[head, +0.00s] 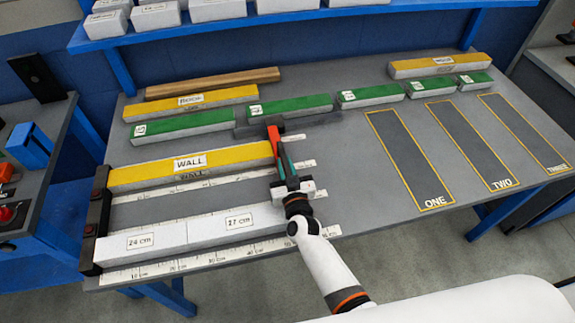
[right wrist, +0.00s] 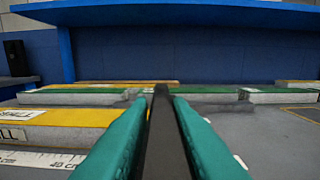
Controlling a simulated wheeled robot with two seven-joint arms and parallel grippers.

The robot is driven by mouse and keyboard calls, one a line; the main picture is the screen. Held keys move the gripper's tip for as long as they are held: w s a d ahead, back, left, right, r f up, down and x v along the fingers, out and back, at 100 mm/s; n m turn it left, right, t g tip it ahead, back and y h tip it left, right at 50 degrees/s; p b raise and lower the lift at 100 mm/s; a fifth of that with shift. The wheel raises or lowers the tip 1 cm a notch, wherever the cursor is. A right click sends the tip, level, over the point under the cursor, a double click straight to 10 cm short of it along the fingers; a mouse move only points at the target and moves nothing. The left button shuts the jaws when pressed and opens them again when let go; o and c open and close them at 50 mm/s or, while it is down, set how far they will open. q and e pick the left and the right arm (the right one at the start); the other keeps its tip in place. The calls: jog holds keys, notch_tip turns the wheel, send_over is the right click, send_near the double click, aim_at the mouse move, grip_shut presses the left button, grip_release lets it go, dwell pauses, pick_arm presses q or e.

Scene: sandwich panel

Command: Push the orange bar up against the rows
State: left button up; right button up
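The orange bar (head: 271,133) shows as a narrow red-orange strip with a dark end, at the right end of the yellow WALL row (head: 230,152). My right gripper (head: 282,150) has its teal fingers on both sides of it. In the right wrist view, a dark bar (right wrist: 163,125) lies between the fingertips, seemingly gripped. The white row, with blocks marked 24 cm (head: 140,255) and 27 cm (head: 215,236), lies nearer me, its right end beside my wrist. Any small gap between bar and rows is hidden. My left gripper is out of view.
A black end stop (head: 98,220) stands at the rows' left ends. Green-topped blocks (head: 185,124), a yellow-topped ROOF block (head: 205,98) and a wooden bar (head: 212,83) lie behind. Marked slots ONE (head: 410,160), TWO and THREE lie empty at right. A blue shelf overhangs the back.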

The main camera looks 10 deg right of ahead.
jog(key=shift+o, duration=1.4)
jog(key=shift+a, duration=0.15)
jog(key=shift+o, duration=0.3)
jog(key=shift+a, duration=0.1)
jog(key=shift+s+f, duration=0.1)
jog(key=shift+s, duration=0.3)
jog(key=s+b, duration=0.1)
jog(key=s, duration=1)
jog(key=shift+s+d, duration=0.1)
jog(key=shift+d, duration=0.1)
